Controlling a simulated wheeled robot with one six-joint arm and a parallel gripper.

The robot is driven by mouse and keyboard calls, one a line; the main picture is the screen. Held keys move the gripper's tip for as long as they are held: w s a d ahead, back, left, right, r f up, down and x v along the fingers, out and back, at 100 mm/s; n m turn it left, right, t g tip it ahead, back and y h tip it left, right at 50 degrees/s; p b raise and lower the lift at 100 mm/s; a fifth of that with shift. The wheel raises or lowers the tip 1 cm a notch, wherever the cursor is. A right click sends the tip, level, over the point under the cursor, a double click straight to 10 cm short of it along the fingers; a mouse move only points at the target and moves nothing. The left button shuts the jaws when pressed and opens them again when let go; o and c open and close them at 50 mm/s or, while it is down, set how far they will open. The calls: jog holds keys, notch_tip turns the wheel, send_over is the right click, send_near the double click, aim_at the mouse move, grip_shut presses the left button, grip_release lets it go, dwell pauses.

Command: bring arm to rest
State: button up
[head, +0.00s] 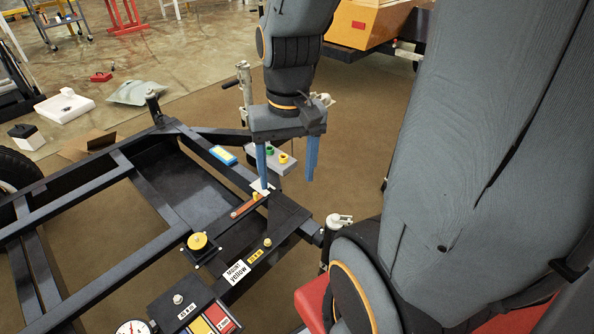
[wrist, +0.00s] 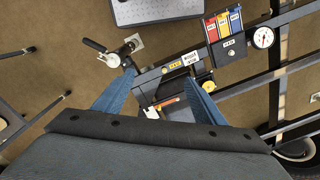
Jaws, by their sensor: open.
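My gripper (head: 288,178) has two blue fingers, apart and empty, pointing down above the right corner of the black trailer frame (head: 85,225). In the wrist view my gripper (wrist: 160,105) also shows its two blue fingers spread, with the frame's corner visible between them. My grey arm fills the right side of the head view and bends down to the gripper. In the head view one finger overlaps the small items on the frame, and I cannot tell the height of the gap.
A grey plate with green and yellow rings (head: 270,158) lies behind the gripper. A jack handle (wrist: 95,45) stands left of the frame. Brown floor is open beyond.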

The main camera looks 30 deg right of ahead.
jog(key=shift+s+d+r+n, duration=0.2)
jog(key=shift+s+d+n, duration=0.15)
jog(key=shift+s, duration=0.15)
jog(key=shift+s+d+r+n, duration=0.15)
jog(key=shift+s+d+n, duration=0.15)
jog(key=shift+s, duration=0.2)
jog(key=a+r+n+p, duration=0.2)
jog(key=a+r+p, duration=0.2)
jog(key=p, duration=0.4)
jog(key=shift+s+a+r, duration=0.2)
jog(key=shift+a+r, duration=0.05)
jog(key=shift+a, duration=0.65)
